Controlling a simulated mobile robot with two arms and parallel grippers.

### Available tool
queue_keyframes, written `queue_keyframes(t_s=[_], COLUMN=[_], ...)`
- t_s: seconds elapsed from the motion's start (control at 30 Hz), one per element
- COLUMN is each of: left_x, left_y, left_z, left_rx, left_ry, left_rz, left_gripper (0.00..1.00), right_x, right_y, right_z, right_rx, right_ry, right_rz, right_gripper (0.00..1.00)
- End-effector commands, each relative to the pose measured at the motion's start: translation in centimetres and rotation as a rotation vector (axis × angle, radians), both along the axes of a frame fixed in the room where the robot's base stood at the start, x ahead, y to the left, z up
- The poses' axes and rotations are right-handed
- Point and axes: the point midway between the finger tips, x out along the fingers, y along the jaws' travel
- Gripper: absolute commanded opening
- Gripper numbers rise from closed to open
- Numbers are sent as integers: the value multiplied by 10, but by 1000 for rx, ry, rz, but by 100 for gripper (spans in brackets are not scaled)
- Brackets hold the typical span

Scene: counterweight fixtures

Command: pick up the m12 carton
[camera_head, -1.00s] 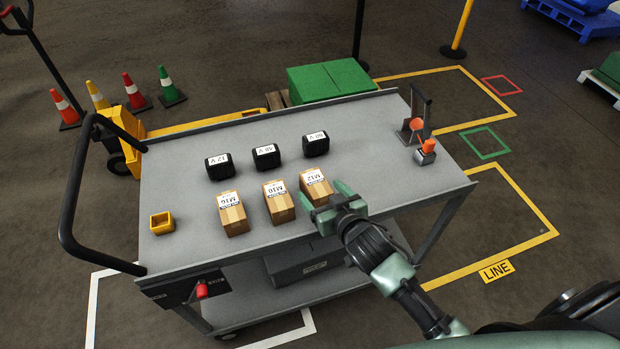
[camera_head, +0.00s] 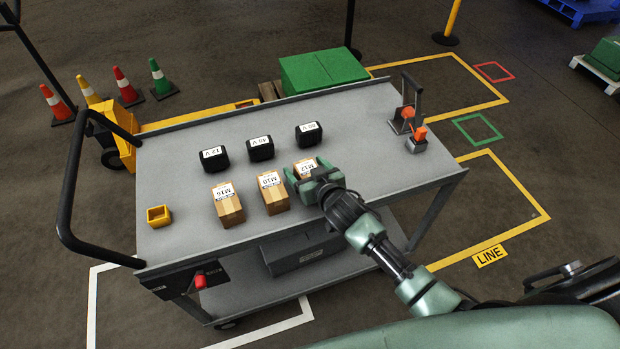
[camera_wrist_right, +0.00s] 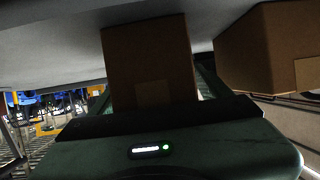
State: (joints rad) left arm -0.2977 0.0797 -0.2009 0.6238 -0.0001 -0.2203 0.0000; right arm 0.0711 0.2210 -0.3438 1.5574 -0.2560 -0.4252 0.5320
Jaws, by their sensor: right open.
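The M12 carton (camera_head: 305,167) is a small brown box with a white label on top, the rightmost of three cartons on the grey cart top. My right gripper (camera_head: 304,183) is open around it, one finger on each side; the gripper body hides the carton's near part. In the right wrist view the carton (camera_wrist_right: 150,62) stands between the two fingers (camera_wrist_right: 152,95). I cannot tell whether the fingers touch it. My left gripper is not in view.
The M10 carton (camera_head: 273,194) stands close to the left of my right gripper, with the M16 carton (camera_head: 228,205) beyond it. Black battery blocks (camera_head: 261,148) stand in a row behind. A yellow bin (camera_head: 158,216) is at left; a clamp-like fixture (camera_head: 416,140) is at right.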

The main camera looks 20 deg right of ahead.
Motion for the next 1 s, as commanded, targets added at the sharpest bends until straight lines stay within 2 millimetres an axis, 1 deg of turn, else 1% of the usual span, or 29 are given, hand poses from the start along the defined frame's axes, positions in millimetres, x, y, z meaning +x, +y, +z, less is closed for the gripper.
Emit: queue_keyframes(t_s=[0.03,0.07,0.1,0.17,0.2,0.3,0.6,0.77,0.87,0.97,1.0], left_x=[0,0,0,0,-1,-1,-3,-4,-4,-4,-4], left_y=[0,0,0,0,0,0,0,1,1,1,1], left_z=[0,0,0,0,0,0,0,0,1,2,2], left_rx=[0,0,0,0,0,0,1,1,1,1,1], left_ry=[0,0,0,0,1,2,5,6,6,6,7], left_rz=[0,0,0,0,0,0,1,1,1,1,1], left_gripper=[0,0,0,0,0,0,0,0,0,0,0], right_x=[0,0,0,0,0,0,0,1,1,1,1], right_y=[0,0,0,0,0,0,0,0,0,0,0], right_z=[0,0,0,0,0,0,3,13,28,51,63], right_rx=[0,0,0,0,0,0,1,1,1,0,2], right_ry=[0,0,0,0,0,1,-4,-5,-8,-10,-11], right_rz=[0,0,0,0,0,0,1,0,0,0,2], right_gripper=[73,64,53,36,25,0,0,0,0,0,0])
